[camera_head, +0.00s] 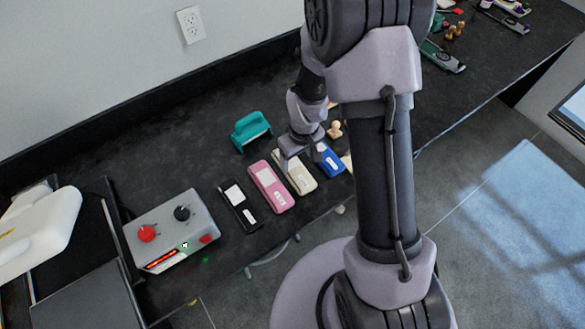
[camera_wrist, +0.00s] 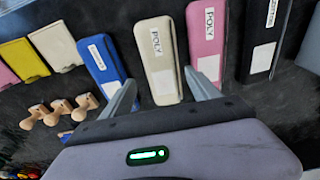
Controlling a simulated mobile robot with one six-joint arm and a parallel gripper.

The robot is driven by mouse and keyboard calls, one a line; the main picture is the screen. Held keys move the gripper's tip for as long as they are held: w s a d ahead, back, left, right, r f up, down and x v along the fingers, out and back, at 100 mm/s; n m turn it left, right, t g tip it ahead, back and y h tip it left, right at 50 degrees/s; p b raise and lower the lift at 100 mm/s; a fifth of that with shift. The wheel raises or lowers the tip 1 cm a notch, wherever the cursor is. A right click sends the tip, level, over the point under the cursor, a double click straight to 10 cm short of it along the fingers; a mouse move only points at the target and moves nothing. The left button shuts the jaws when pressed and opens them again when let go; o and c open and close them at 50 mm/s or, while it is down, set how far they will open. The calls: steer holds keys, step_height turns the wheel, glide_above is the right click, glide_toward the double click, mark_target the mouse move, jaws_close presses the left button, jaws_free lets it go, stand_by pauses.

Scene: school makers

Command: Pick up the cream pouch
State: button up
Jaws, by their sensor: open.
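The cream pouch (camera_head: 301,180) lies on the dark bench between the pink pouch (camera_head: 269,188) and the blue pouch (camera_head: 329,162). In the wrist view the cream pouch (camera_wrist: 157,45) is upright in the picture, with a white label. My gripper (camera_wrist: 161,77) is open and empty, its two fingers on either side of the pouch's near end. I cannot tell whether they touch it. In the head view my gripper (camera_head: 293,152) is over the pouch's far end and hides part of it.
A black pouch (camera_head: 240,206) lies left of the pink one. A teal hole punch (camera_head: 251,131) stands behind the row. Wooden stamps (camera_wrist: 60,112) are near the blue pouch. A grey control box (camera_head: 172,232) sits at the left. Bare bench lies behind the black pouch.

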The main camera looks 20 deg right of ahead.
mark_target(293, 167)
steer(key=f, duration=0.2)
steer(key=f+b, duration=0.1)
steer(key=f, duration=0.1)
steer(key=w+f+b, duration=0.1)
steer(key=f, duration=0.1)
steer(key=shift+w+a, duration=0.1)
steer(key=shift+a, duration=0.25)
steer(key=shift+r, duration=0.2)
steer(key=c, duration=1.1)
